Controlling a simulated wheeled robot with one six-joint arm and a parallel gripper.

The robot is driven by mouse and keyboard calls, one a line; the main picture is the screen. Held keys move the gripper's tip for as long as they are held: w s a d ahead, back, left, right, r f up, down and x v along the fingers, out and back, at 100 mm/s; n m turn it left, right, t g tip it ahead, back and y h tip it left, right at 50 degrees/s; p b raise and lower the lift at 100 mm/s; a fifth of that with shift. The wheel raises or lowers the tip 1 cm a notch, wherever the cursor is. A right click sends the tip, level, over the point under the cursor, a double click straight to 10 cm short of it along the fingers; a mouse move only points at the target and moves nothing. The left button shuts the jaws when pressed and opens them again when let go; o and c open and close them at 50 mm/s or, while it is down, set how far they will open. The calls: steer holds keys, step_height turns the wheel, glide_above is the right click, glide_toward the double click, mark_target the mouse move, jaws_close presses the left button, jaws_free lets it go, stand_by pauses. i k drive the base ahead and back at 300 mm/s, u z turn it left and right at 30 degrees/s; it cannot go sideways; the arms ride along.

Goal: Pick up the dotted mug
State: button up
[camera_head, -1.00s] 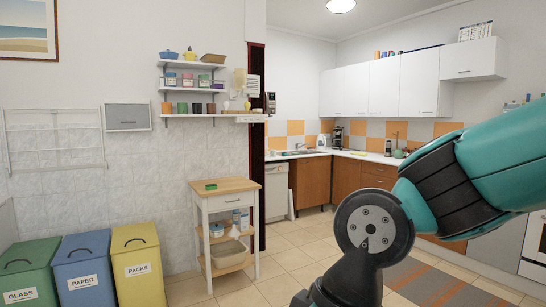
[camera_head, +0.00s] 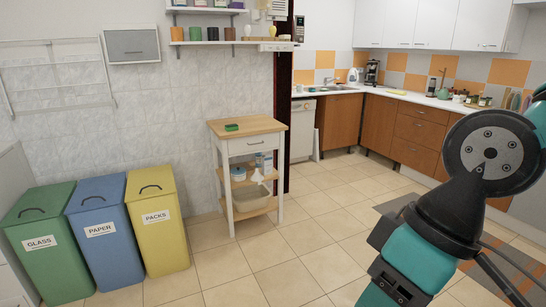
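I cannot make out a mug with dots anywhere in view. Several small cups or pots stand on the lower wall shelf (camera_head: 225,43), among them an orange one (camera_head: 178,33) and a dark one (camera_head: 212,33). They are too small to show any dots. More small items stand on the upper shelf, cut by the top edge of the picture. Several small objects stand on the far kitchen counter (camera_head: 410,97), too far off to tell apart. My arm fills the lower right, and my gripper is out of the picture.
A wooden-topped trolley (camera_head: 265,126) with a green sponge-like item (camera_head: 232,127) stands against the wall. Green (camera_head: 37,225), blue (camera_head: 97,213) and yellow (camera_head: 157,200) bins stand at the left. The tiled floor (camera_head: 262,260) between them and my arm is clear.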

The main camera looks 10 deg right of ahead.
mark_target(299, 88)
steer(key=z, duration=0.7)
steer(key=i, duration=2.45)
steer(key=z, duration=0.65)
steer(key=i, duration=2.4)
steer(key=u, duration=0.55)
steer(key=i, duration=2.5)
steer(key=u, duration=0.75)
steer(key=i, duration=1.65)
steer(key=u, duration=0.45)
steer(key=i, duration=0.75)
steer(key=u, duration=0.35)
